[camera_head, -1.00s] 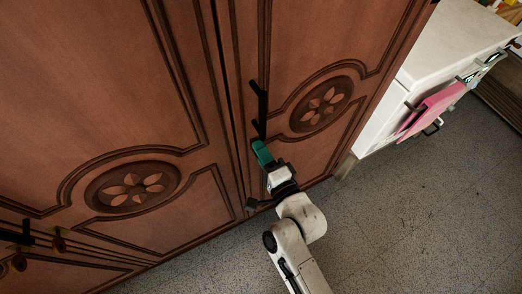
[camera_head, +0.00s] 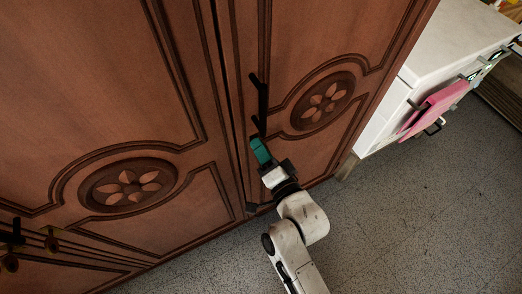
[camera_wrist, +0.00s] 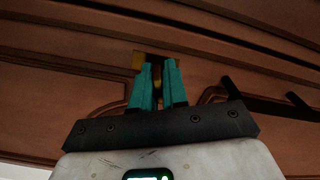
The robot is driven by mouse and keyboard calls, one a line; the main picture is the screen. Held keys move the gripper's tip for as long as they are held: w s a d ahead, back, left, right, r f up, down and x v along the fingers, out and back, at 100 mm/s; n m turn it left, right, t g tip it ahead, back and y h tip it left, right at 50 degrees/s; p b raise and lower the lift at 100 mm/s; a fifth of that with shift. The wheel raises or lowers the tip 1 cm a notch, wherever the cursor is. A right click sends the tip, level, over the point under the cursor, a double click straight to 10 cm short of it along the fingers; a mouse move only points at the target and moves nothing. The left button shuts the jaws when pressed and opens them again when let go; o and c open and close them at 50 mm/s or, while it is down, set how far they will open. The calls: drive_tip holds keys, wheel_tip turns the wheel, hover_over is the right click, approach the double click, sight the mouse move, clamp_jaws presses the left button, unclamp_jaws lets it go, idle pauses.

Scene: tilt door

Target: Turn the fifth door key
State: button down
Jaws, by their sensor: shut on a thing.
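My gripper (camera_head: 257,145) has teal fingers and reaches the brown wooden door (camera_head: 305,60) just below its long black handle (camera_head: 260,105). In the wrist view, my gripper (camera_wrist: 157,68) is shut on a narrow brass key (camera_wrist: 157,85), which shows between the fingers. A brass plate (camera_wrist: 139,60) lies behind the fingertips on the door face. The fingers hide most of the key, so its exact angle cannot be told. In the head view the key is hidden by my gripper. The door looks shut.
A second brown door (camera_head: 100,80) adjoins on the left. At the far left are another black handle (camera_head: 13,237) and small brass pieces (camera_head: 51,243). A white cabinet (camera_head: 440,50) with a pink cloth (camera_head: 435,108) stands at the right. The grey floor (camera_head: 410,220) is clear.

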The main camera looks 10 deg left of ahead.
drive_tip(key=n, duration=0.1)
drive_tip(key=n+b, duration=0.2)
drive_tip(key=shift+f+n, duration=0.25)
drive_tip(key=shift+n, duration=0.15)
drive_tip(key=n+b, duration=0.2)
drive_tip(key=n, duration=0.1)
drive_tip(key=shift+n, duration=0.3)
drive_tip(key=n+b, duration=0.2)
drive_tip(key=n, duration=0.3)
drive_tip(key=shift+r+n+b, duration=0.1)
drive_tip(key=shift+n+b, duration=0.2)
drive_tip(key=shift+b, duration=0.1)
drive_tip(key=c, duration=1.2)
unclamp_jaws()
drive_tip(key=shift+r, duration=0.1)
drive_tip(key=shift+c, duration=0.2)
drive_tip(key=b+v, duration=0.1)
drive_tip(key=v, duration=0.9)
drive_tip(key=shift+s+d, duration=0.3)
